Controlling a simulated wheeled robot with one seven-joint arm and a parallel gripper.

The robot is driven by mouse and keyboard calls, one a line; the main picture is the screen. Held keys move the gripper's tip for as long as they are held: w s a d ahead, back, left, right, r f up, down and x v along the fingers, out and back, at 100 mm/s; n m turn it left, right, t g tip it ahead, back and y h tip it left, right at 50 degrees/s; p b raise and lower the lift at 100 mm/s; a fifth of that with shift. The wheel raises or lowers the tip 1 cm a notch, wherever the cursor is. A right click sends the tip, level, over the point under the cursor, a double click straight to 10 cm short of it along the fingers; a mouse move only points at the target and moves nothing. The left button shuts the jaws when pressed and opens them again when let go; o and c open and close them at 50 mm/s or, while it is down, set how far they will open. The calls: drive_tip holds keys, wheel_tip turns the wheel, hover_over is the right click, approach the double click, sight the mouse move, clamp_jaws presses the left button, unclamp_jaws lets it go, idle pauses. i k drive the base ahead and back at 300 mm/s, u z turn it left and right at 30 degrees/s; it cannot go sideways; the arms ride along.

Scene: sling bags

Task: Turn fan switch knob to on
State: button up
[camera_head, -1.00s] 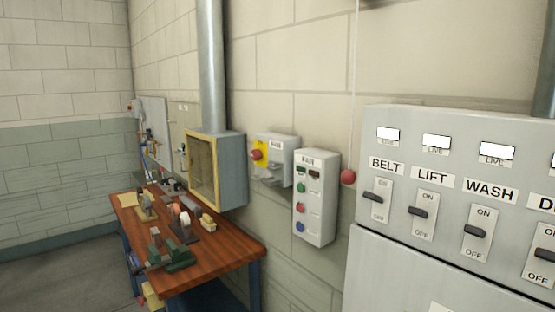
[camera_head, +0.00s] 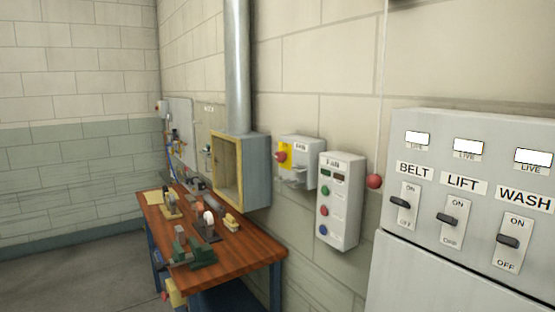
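A small grey switch box (camera_head: 300,160) with a label that seems to read FAN is on the block wall, right of the yellow-edged cabinet. Its red knob (camera_head: 281,157) sits on a yellow plate (camera_head: 287,158) on the box's left side. The knob's exact angle is too small to read. Beside it on the right is a taller grey panel (camera_head: 339,201) labelled FAN, with green, red and blue buttons and small dark displays. My gripper is not in view.
A wooden workbench (camera_head: 262,247) with a vise and tools stands below the open cabinet (camera_head: 257,170). A red ball on a cord (camera_head: 374,181) hangs right of the panel. A large grey cabinet (camera_head: 440,270) with BELT, LIFT and WASH switches fills the right. Floor is clear at lower left.

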sight(281, 156)
drive_tip(key=u, duration=0.7)
drive_tip(key=i, duration=0.7)
drive_tip(key=u, duration=0.95)
drive_tip(key=i, duration=1.15)
drive_tip(key=z, duration=0.3)
